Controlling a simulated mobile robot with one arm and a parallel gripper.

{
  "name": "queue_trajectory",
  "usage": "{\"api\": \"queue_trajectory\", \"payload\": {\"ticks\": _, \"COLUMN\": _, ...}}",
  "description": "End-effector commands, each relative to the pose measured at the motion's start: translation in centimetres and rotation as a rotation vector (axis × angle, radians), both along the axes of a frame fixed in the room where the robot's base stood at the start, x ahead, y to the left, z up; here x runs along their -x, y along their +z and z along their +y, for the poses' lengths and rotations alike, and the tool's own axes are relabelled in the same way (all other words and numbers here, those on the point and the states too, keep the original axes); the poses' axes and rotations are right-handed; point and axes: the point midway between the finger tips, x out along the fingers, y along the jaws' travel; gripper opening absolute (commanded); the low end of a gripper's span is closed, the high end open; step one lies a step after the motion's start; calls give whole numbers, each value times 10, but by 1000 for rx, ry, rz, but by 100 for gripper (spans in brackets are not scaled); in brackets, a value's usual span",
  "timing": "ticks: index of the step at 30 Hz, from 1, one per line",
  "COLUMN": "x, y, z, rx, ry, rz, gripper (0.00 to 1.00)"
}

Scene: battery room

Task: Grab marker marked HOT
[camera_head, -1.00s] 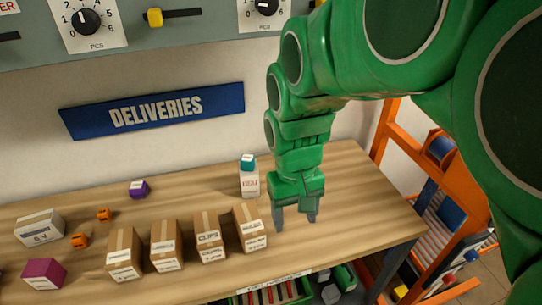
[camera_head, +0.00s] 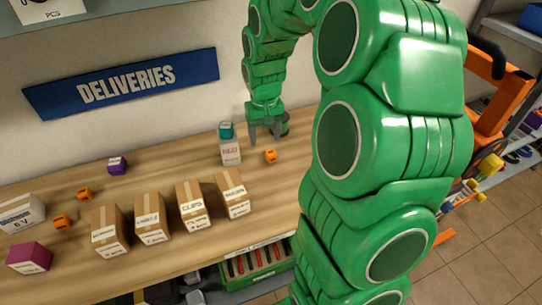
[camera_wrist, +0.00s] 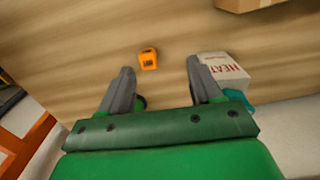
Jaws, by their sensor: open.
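No lettering that reads HOT is legible in these frames. A small orange cube (camera_head: 271,156) lies on the wooden table just right of the white HEAT box; its mark is too small to read. In the wrist view the orange cube (camera_wrist: 148,59) lies beyond the fingertips, nearer the left finger. My gripper (camera_head: 265,138) is open and empty, behind the cube; it also shows in the wrist view (camera_wrist: 160,66). Two more orange cubes, one (camera_head: 84,193) and another (camera_head: 63,221), lie at the table's left, their marks unreadable.
The white HEAT box (camera_head: 231,153) stands close beside my gripper with a teal cube (camera_head: 226,130) on top. Several cardboard boxes (camera_head: 192,206) line the front. A dark green object (camera_wrist: 140,102) is partly hidden behind a finger.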

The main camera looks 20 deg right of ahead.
Motion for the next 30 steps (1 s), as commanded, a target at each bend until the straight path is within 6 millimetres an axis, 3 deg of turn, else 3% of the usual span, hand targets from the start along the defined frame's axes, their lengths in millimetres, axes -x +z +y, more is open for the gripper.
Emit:
{"api": "queue_trajectory", "payload": {"ticks": 6, "x": -28, "y": -24, "z": -16, "rx": 3, "ry": -24, "rz": -7, "gripper": 64}}
{"api": "queue_trajectory", "payload": {"ticks": 12, "x": -45, "y": -33, "z": -22, "rx": 7, "ry": 0, "rz": -22, "gripper": 64}}
{"api": "queue_trajectory", "payload": {"ticks": 30, "x": -43, "y": -73, "z": -26, "rx": 7, "ry": 6, "rz": -19, "gripper": 64}}
